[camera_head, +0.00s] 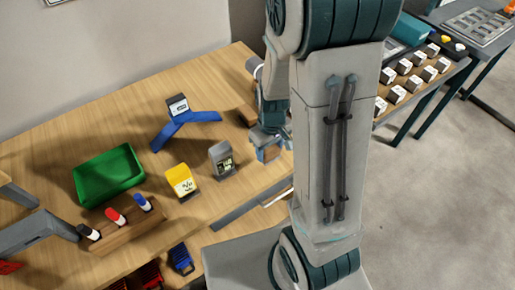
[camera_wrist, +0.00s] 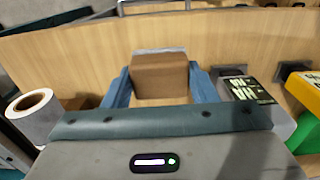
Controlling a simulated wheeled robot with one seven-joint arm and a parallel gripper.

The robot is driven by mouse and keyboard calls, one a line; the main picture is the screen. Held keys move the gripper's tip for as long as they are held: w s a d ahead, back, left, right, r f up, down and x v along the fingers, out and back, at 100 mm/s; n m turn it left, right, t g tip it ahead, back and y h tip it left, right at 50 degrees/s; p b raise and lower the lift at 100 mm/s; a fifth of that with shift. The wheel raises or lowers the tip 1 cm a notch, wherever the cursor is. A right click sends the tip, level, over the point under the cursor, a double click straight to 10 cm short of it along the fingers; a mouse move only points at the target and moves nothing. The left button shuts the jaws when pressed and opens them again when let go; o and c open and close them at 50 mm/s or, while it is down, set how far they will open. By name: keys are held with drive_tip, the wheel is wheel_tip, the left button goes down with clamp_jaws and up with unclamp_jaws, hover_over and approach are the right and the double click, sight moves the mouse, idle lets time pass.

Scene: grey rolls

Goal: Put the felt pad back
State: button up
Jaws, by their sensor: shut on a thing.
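My gripper (camera_head: 268,148) is low over the right part of the wooden table, partly behind my own arm in the head view. In the wrist view its two blue fingers (camera_wrist: 160,84) are shut on a brown block with a thin pale grey layer along its far edge (camera_wrist: 159,74), which looks like the felt pad. The block also shows small in the head view (camera_head: 269,154). I cannot tell whether it touches the table. A wooden rack (camera_head: 128,229) with black, red and blue markers stands at the table's front left.
A grey box (camera_head: 221,158) stands just left of my gripper, with a yellow box (camera_head: 182,181) further left. A blue angled stand (camera_head: 184,127) and a green tray (camera_head: 108,174) are behind. A white roll (camera_wrist: 30,112) shows at left in the wrist view.

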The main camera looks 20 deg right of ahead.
drive_tip(key=w+f, duration=0.1)
drive_tip(key=w+a+f, duration=0.1)
drive_tip(key=w, duration=0.1)
drive_tip(key=w+a+f, duration=0.1)
drive_tip(key=w, duration=0.1)
drive_tip(key=shift+w+f+p, duration=0.2)
drive_tip(key=shift+p, duration=0.2)
drive_tip(key=shift+f+p, duration=0.3)
drive_tip(key=shift+f, duration=1.7)
drive_tip(key=o, duration=1)
drive_tip(key=shift+r, duration=0.1)
wheel_tip(320, 180, up, 12)
drive_tip(key=b, duration=0.1)
drive_tip(key=s+r+m+t, duration=0.1)
drive_tip(key=s+r, duration=0.3)
drive_tip(key=r, duration=0.1)
drive_tip(key=s+r+m+t, duration=0.1)
drive_tip(key=s+r, duration=0.4)
drive_tip(key=s+r+m+t, duration=0.1)
drive_tip(key=s+r, duration=0.4)
drive_tip(key=shift+s+r+m, duration=0.15)
drive_tip(key=shift+m, duration=0.15)
